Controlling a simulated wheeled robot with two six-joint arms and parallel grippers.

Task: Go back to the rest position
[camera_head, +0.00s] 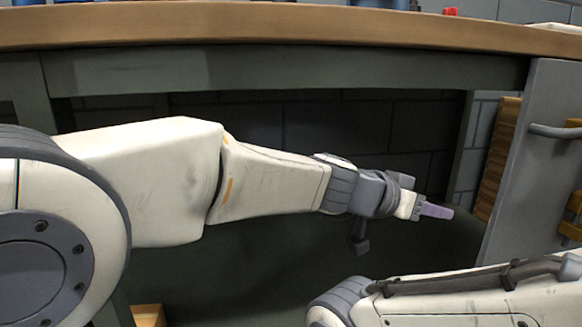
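My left arm comes in from the left and reaches across the picture below the tabletop. Its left gripper (436,210) points right, with purple-grey fingers seen from the side, so whether they are apart or together does not show. Nothing is visible in it. Part of my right arm (470,305) lies across the lower right corner. The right gripper is outside the view.
A workbench with a wooden top edge (280,25) spans the upper picture, above my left arm. Its dark green frame (290,72) encloses an open space below. A grey panel with a handle (545,130) stands at the right. Small items on the bench top are cut off.

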